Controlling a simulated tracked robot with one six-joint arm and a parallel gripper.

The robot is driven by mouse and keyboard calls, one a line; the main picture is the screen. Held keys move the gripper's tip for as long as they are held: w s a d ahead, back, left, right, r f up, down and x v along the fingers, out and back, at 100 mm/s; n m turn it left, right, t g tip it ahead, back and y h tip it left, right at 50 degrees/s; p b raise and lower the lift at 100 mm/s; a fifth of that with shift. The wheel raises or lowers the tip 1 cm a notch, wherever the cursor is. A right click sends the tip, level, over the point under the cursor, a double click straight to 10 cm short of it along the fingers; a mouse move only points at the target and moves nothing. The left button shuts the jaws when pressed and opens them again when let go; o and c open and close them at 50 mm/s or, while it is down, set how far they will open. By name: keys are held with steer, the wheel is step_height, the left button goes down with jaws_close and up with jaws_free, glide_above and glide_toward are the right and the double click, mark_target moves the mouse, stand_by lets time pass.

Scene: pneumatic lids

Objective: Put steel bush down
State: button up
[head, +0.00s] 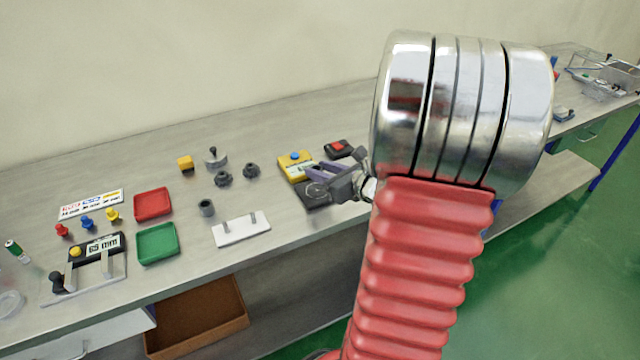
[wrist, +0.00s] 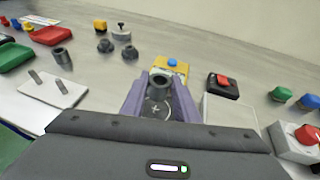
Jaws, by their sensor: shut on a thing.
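My gripper (wrist: 158,95) has purple fingers and is shut on a grey hollow steel bush (wrist: 158,88). The bush's open end faces up between the fingers. Under and behind it is a station with a yellow block and blue button (wrist: 172,66) and a dark plate with a cross mark (wrist: 157,108). I cannot tell whether the bush touches the plate. In the head view my gripper (head: 323,180) is low over this station (head: 294,163), and the bush is hard to make out. A second grey hollow bush (head: 207,207) stands on the bench, also in the wrist view (wrist: 62,57).
A white plate with two pins (head: 241,232) lies left of my gripper. Two dark fittings (head: 222,179) and a round knobbed part (head: 216,157) stand farther back. Red (head: 153,204) and green (head: 157,244) trays are farther left. A black red-button box (wrist: 222,87) is close right.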

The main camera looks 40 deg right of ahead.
mark_target(321, 194)
steer(key=shift+f, duration=0.1)
steer(key=shift+f, duration=2)
steer(key=shift+f, duration=0.1)
steer(key=o, duration=1.1)
steer(key=shift+s, duration=0.1)
steer(key=shift+v, duration=6)
steer(key=shift+a, duration=0.1)
